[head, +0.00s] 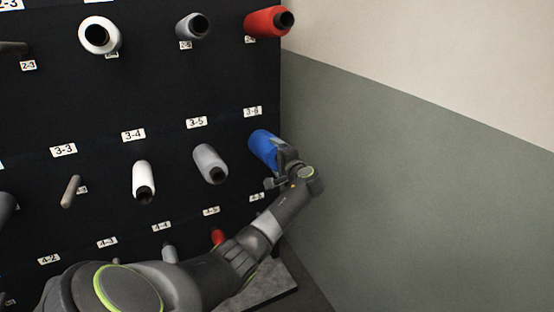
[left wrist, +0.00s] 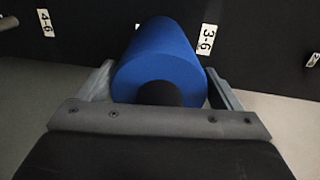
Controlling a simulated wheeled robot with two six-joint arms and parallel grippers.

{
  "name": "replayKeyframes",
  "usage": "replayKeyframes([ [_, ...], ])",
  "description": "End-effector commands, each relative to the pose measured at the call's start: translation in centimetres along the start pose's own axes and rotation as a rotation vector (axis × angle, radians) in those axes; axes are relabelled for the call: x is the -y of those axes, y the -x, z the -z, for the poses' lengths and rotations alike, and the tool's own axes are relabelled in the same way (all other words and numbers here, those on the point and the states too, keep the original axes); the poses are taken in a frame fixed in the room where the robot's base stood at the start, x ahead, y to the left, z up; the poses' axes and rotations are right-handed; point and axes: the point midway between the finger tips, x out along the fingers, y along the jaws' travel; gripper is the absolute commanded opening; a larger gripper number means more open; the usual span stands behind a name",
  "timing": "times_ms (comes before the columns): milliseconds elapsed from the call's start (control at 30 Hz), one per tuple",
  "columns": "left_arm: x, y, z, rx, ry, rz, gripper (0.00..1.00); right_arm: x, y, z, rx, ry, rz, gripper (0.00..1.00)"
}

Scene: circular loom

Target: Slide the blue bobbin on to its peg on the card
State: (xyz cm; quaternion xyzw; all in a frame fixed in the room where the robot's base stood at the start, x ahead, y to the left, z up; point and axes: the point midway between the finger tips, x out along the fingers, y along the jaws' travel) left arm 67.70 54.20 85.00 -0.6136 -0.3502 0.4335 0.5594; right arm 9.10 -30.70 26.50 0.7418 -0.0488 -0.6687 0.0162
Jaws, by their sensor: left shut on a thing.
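The blue bobbin (head: 262,146) is at the right edge of the black card (head: 190,90), below the label 3-6 (head: 253,112). Its far end is close to the card; I cannot tell whether it touches. My left gripper (head: 284,163) is shut on the bobbin's near end. My right gripper is not in view.
A grey bobbin (head: 210,163) and a white bobbin (head: 143,180) are to the left in the same row, with a bare peg (head: 71,191) beyond. A red bobbin (head: 265,22) is above. A grey-green wall (head: 430,190) stands close on the right.

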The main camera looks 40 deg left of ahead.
Motion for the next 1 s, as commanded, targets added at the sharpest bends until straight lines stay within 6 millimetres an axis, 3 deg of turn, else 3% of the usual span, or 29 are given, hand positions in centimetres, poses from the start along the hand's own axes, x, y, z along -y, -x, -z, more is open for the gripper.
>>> replayKeyframes([
  [567,0.28,-0.75,0.09,-0.001,0.003,0.006,0.32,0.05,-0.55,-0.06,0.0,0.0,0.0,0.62],
  [600,0.35,-0.69,0.1,-0.001,0.003,0.006,0.92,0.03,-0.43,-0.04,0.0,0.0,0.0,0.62],
  [667,0.33,-0.68,0.09,-0.001,0.003,0.006,1.0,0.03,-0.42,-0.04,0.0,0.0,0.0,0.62],
  [1000,-0.13,-0.68,0.01,0.0,-0.001,-0.002,1.0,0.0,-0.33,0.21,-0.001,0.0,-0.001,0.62],
])
